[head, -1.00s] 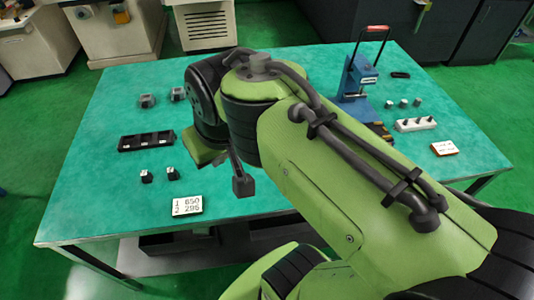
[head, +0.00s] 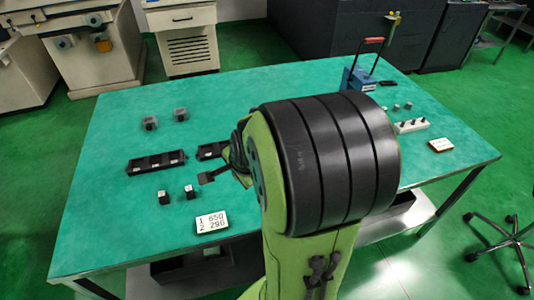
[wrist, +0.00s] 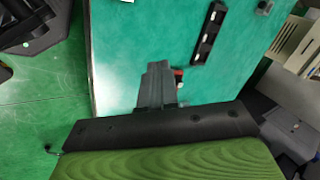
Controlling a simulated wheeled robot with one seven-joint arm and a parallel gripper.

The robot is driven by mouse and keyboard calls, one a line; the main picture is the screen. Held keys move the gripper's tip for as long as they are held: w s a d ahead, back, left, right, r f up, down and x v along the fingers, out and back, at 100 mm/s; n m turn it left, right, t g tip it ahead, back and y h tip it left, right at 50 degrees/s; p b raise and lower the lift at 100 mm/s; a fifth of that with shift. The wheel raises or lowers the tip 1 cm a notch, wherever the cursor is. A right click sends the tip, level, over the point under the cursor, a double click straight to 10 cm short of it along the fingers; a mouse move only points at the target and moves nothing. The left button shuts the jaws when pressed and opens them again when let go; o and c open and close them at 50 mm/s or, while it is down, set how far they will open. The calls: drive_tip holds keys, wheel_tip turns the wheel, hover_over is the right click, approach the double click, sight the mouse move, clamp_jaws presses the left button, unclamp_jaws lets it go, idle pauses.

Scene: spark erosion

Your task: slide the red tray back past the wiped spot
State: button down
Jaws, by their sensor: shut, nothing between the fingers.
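No red tray can be made out in either view. A small red patch (wrist: 178,72) shows beside my gripper (wrist: 157,82) in the wrist view; I cannot tell what it belongs to. My gripper is shut and empty over the green tabletop, and its dark finger part also shows in the head view (head: 206,178). A black slotted tray (head: 156,163) lies left of it, and appears to be the one in the wrist view (wrist: 208,32). A second black tray (head: 210,151) is partly hidden by my arm. No wiped spot can be told apart.
Two dark blocks (head: 164,197) and a number card (head: 211,222) lie near the front. Two grey blocks (head: 180,114) are farther back. A blue press (head: 360,78) with a red handle, a white strip (head: 411,126) and a card (head: 440,145) are at the right.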

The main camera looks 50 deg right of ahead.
drive_tip(key=s+d+f+m+t+h+b, duration=0.1)
drive_tip(key=s+d+f+m, duration=0.2)
drive_tip(key=d+f+m, duration=0.6)
drive_tip(key=s+d+f+m+t+h, duration=0.15)
drive_tip(key=d+f+m, duration=0.35)
drive_tip(key=d+m, duration=0.75)
drive_tip(key=shift+m, duration=0.75)
drive_tip(key=x, duration=0.2)
drive_tip(key=a+b+x, duration=0.1)
drive_tip(key=x, duration=0.2)
drive_tip(key=b+x, duration=0.1)
drive_tip(key=x, duration=0.1)
drive_tip(key=shift+w+a+f, duration=0.15)
drive_tip(key=shift+w+f, duration=0.1)
drive_tip(key=shift+f, duration=0.45)
drive_tip(key=w+d, duration=0.1)
drive_tip(key=w+d+b, duration=0.1)
drive_tip(key=w, duration=0.1)
drive_tip(key=shift+w+f, duration=0.15)
drive_tip(key=shift+f, duration=0.1)
drive_tip(key=shift+w+d, duration=0.2)
drive_tip(key=shift+w, duration=0.1)
